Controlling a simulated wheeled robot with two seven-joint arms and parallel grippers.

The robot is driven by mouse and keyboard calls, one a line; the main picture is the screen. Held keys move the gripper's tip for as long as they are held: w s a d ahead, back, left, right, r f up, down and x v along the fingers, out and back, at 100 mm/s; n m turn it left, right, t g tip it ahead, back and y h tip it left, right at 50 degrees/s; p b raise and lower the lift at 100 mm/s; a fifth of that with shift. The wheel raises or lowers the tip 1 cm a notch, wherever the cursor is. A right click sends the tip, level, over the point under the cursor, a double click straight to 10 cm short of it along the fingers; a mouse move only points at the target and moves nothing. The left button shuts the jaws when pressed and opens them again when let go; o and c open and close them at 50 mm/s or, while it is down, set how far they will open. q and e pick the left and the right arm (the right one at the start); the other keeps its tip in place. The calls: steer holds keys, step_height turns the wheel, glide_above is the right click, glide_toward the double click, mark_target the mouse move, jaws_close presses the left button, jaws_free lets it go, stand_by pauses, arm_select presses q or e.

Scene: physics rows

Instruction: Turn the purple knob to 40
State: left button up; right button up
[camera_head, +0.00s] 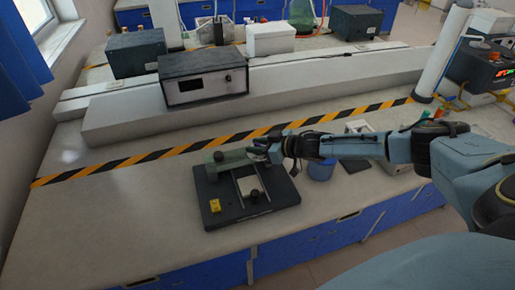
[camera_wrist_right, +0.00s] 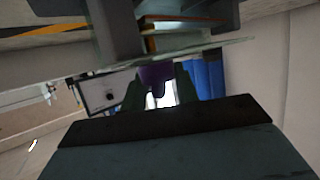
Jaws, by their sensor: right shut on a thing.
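The purple knob (camera_wrist_right: 153,78) shows in the wrist view between the two dark fingers of my right gripper (camera_wrist_right: 160,92). My right gripper also shows in the head view (camera_head: 268,150), at the right end of the grey-green upper part of a dark bench device (camera_head: 228,212). It is shut on the knob. In the head view the gripper mostly hides the knob. No scale or number for the knob is readable in either view. My left gripper is in neither view.
A blue container (camera_head: 321,170) is under my right forearm. A box with a display (camera_head: 203,82) stands behind, beyond striped tape. The bench is clear to the left.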

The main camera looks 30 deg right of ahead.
steer(key=shift+n+y, duration=0.3)
steer(key=shift+y, duration=0.1)
stand_by(0.3)
steer(key=o, duration=1)
steer(key=shift+c, duration=0.2)
steer(key=shift+s, duration=0.1)
steer(key=v, duration=1.3)
steer(key=shift+r, duration=0.3)
steer(key=shift+d, duration=0.15)
